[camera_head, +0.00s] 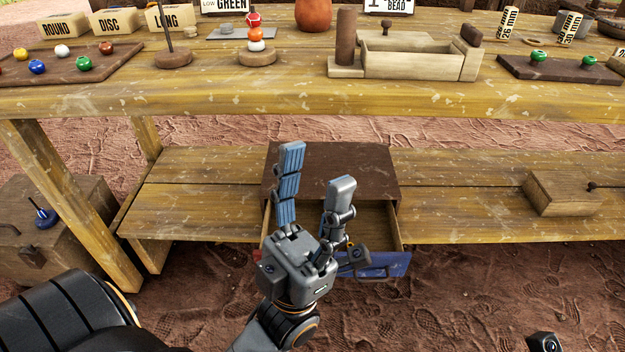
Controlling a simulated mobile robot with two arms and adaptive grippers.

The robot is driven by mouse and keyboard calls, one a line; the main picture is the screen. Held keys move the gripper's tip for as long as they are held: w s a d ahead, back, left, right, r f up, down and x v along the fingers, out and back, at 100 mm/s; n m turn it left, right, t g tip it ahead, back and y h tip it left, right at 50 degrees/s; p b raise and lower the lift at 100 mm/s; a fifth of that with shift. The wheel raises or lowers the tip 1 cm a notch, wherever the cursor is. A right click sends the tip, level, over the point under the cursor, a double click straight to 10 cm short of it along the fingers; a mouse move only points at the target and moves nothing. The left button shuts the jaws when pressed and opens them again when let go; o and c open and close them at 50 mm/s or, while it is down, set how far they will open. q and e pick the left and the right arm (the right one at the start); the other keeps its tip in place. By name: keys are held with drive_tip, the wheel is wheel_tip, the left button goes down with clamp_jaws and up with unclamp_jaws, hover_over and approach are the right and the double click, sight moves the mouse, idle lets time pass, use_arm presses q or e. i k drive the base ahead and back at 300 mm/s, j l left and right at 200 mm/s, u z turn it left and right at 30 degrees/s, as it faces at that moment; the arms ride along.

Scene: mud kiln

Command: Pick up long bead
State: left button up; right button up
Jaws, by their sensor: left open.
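My left gripper (316,165) is open, its two fingers pointing up and apart in front of the shelf under the table. It stands over the open drawer (398,235) of a dark brown box (350,165). The drawer has a blue front and a pale wooden inside, partly hidden by my gripper. I cannot make out a long bead for certain. A small orange-yellow spot shows by the gripper's finger base, too small to name. A wooden block marked LONG (172,17) stands on the table at the upper left.
The tabletop edge (300,102) runs above the shelf (460,210). A bead tray (65,72), a stacking post with beads (256,48), a wooden trough (410,62) and a tray with green beads (560,72) stand on top. A lidded box (565,190) sits right on the shelf.

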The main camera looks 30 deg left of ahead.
sight(43, 214)
drive_tip(key=u, duration=2.7)
